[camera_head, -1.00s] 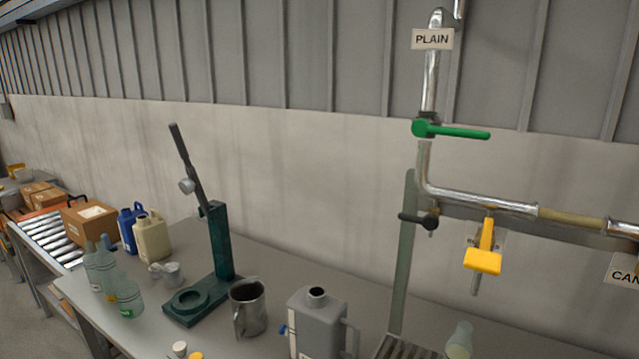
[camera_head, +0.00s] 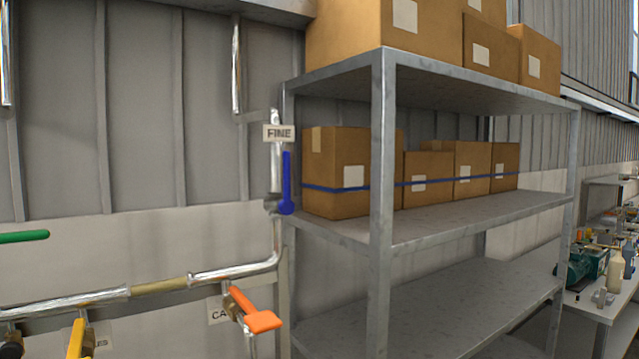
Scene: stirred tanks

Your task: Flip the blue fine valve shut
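The blue fine valve (camera_head: 286,185) is on a vertical metal pipe, just below a white label reading FINE (camera_head: 279,133). Its blue lever points straight up, in line with the pipe.
A metal shelf rack (camera_head: 382,160) with cardboard boxes (camera_head: 349,172) fills the middle, right of the valve. An orange-handled valve (camera_head: 262,320) is below on the pipework. A yellow handle (camera_head: 76,340) and a green handle (camera_head: 22,237) are at left. A cluttered bench (camera_head: 598,310) stands far right.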

